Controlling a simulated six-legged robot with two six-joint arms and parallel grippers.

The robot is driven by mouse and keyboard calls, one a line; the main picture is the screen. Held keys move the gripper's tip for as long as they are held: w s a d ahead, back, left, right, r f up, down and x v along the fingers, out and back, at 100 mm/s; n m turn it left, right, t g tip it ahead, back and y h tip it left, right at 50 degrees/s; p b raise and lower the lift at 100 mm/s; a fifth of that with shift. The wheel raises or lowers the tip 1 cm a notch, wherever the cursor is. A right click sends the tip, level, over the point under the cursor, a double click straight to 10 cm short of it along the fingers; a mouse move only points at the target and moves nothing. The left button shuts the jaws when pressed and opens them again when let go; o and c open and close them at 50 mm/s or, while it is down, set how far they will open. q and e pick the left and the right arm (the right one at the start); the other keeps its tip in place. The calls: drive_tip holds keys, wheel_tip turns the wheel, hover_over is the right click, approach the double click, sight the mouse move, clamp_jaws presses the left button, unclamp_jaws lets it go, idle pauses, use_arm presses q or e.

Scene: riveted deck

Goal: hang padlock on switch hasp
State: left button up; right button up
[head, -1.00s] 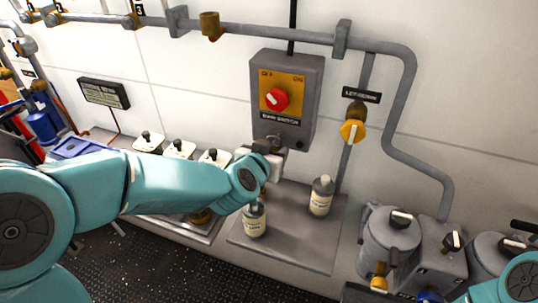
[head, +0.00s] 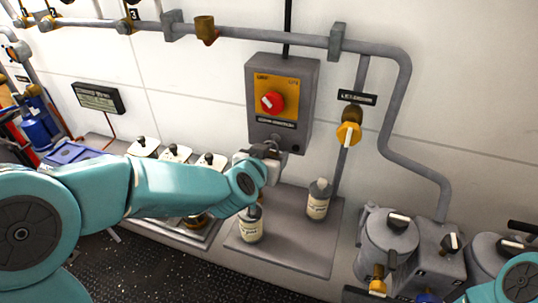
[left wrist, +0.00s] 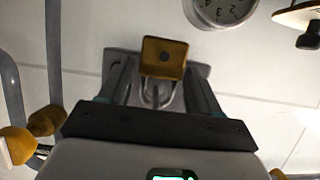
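The grey switch box (head: 281,104) with a yellow plate and red knob (head: 272,103) is on the wall in the head view. My left gripper (head: 270,152) is at its lower edge, where the hasp is mostly hidden behind the gripper. In the left wrist view a brass padlock (left wrist: 163,57) shows its square face with a dark hole, and a grey shackle below it in the picture. The fingers of my left gripper (left wrist: 160,78) flank the padlock and appear shut on it. Whether the shackle is through the hasp cannot be told. My right gripper is out of view.
Two bottles (head: 318,200) (head: 251,225) stand on a grey shelf (head: 290,254) below the box. White switches (head: 176,153) are to the left. A yellow valve (head: 348,132) and pipes are right of the box. A gauge (left wrist: 220,8) shows in the left wrist view.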

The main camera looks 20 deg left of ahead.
use_arm(q)
drive_tip(key=shift+o, duration=0.6)
drive_tip(key=shift+s, duration=0.1)
drive_tip(key=p+v, duration=0.3)
drive_tip(key=v, duration=1.3)
drive_tip(key=shift+r, duration=0.1)
drive_tip(key=shift+s, duration=0.15)
